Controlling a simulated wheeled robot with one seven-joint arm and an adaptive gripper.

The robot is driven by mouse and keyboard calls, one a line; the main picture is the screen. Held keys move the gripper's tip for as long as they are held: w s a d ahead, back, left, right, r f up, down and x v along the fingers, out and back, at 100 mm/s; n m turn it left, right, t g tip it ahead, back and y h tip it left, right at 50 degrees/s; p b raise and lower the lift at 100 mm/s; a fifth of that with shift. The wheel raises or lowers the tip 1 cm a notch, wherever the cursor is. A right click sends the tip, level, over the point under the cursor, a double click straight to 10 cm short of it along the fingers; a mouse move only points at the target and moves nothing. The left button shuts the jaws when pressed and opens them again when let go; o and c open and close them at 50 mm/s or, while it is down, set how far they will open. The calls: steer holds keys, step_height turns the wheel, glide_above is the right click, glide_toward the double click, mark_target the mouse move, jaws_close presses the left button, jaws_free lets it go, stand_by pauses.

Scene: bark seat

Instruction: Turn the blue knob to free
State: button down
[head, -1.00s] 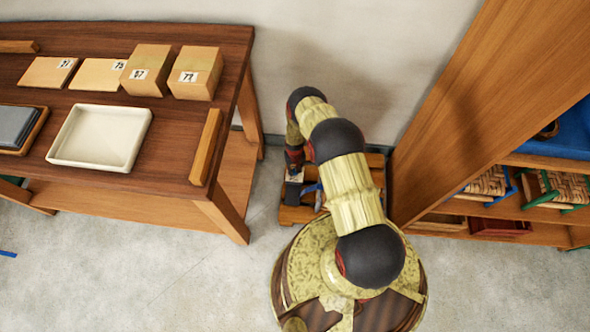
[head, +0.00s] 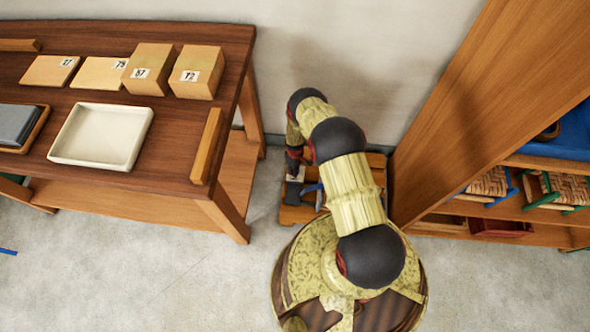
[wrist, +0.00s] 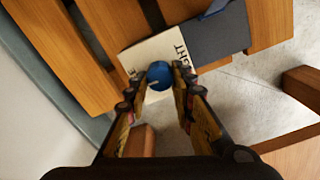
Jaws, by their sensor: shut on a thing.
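The blue knob (wrist: 160,76) shows in the wrist view, between the fingertips of my gripper (wrist: 160,84). A small light line marks its face. My gripper is shut on the knob, with one finger on each side. In the head view my arm hides the knob, and my gripper is low at the wooden slatted seat (head: 290,214) by the wall.
A dark grey panel (wrist: 222,35) lies beside the label plate on the slats. A wooden table (head: 175,178) with a white tray (head: 75,158) and boxes stands left. A wooden shelf unit (head: 455,110) stands close on the right. Open floor (head: 130,270) lies in front.

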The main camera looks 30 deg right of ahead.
steer(key=shift+n, duration=0.5)
steer(key=c, duration=1.5)
jaws_free()
steer(key=shift+r, duration=0.1)
step_height(320, 180, up, 12)
